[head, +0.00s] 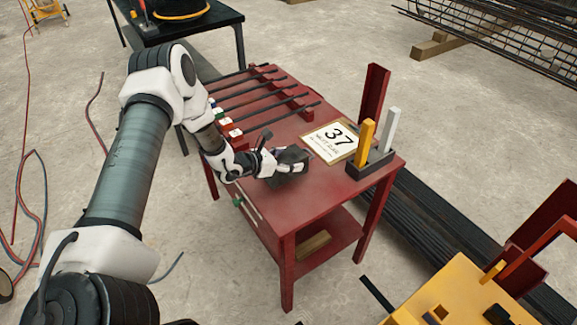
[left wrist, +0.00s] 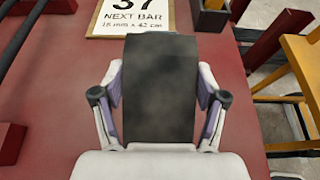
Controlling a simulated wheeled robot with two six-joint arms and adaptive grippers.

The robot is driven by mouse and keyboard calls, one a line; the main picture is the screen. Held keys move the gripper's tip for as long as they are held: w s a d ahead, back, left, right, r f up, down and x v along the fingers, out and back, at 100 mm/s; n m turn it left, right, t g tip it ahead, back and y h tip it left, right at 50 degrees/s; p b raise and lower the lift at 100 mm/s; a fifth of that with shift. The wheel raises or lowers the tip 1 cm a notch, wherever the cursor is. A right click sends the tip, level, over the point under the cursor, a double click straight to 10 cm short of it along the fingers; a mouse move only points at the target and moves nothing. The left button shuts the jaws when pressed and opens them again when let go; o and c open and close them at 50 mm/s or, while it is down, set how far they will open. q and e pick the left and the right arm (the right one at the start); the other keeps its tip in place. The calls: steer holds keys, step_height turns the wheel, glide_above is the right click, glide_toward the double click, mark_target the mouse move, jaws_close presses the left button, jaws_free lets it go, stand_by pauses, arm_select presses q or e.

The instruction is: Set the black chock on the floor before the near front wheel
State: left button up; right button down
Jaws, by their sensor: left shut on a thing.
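My left gripper (head: 283,163) is shut on the black chock (head: 294,166), over the front part of the red table (head: 310,190). In the left wrist view the black chock (left wrist: 160,88) fills the space between the two fingers, its broad dark face toward the camera. I cannot tell whether its underside touches the tabletop. My right gripper is out of view.
A card marked 37 (head: 334,140) and a dark holder (head: 371,167) with yellow and white sticks stand on the table's right. Several dark bars (head: 262,100) lie on red supports. A yellow object (head: 450,290) is at lower right. Bare floor (head: 225,270) lies left of the table.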

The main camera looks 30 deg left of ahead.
arm_select(q)
steer(key=shift+w+a, duration=0.25)
steer(key=shift+a, duration=0.05)
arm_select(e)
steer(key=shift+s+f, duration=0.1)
arm_select(q)
steer(key=f, duration=0.1)
steer(key=b, duration=0.1)
steer(key=f, duration=0.1)
steer(key=shift+s+a+f, duration=0.1)
steer(key=shift+s+f, duration=0.15)
steer(key=shift+f, duration=0.1)
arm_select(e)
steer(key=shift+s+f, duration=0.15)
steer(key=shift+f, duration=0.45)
arm_select(q)
steer(key=shift+w+f+b, duration=0.1)
steer(key=shift+f+b, duration=0.25)
steer(key=shift+f, duration=0.05)
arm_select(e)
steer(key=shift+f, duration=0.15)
arm_select(q)
steer(key=shift+w, duration=0.1)
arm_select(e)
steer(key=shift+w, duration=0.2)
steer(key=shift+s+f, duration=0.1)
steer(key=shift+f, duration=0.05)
arm_select(q)
steer(key=o, duration=1.5)
steer(key=shift+o, duration=0.2)
